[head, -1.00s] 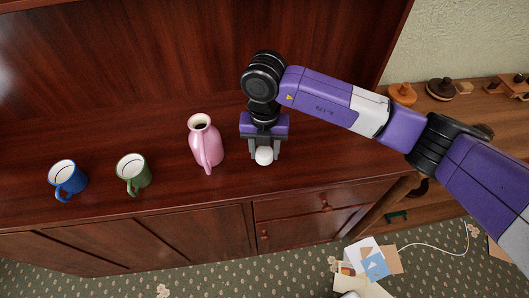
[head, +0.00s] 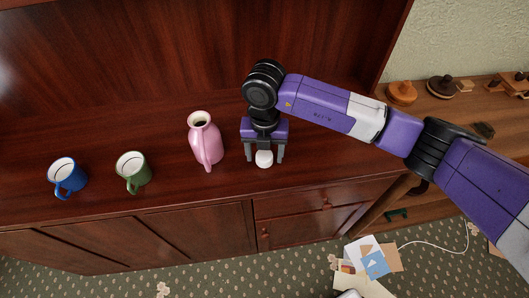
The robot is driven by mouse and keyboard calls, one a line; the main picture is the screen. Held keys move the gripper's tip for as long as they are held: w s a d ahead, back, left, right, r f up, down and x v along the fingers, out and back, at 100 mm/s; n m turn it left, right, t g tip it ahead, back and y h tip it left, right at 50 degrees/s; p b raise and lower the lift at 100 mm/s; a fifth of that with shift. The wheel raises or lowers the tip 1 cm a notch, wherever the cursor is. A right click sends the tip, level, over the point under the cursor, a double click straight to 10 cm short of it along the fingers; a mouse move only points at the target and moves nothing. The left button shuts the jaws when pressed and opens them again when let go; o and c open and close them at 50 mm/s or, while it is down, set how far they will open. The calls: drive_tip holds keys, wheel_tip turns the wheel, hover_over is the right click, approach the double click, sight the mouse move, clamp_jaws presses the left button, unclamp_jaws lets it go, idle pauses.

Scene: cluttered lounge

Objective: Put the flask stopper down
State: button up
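The flask stopper (head: 264,159), a small white rounded piece, is on the dark wooden cabinet top near its front edge. My gripper (head: 265,157) is above and around it, with one finger to its left and one to its right. A gap shows between the stopper and each finger, so the gripper looks open. The pink flask (head: 207,142) stands upright to the left of my gripper, with its dark mouth uncovered and its handle towards the front.
A green mug (head: 133,172) and a blue mug (head: 67,178) stand farther left on the cabinet top (head: 225,182). A lower wooden shelf with several small wooden items is at the right. Papers (head: 368,262) lie on the carpet below.

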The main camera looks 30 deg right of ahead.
sight(265, 154)
wheel_tip(265, 154, up, 13)
drive_tip(key=b, duration=0.1)
drive_tip(key=shift+b, duration=0.3)
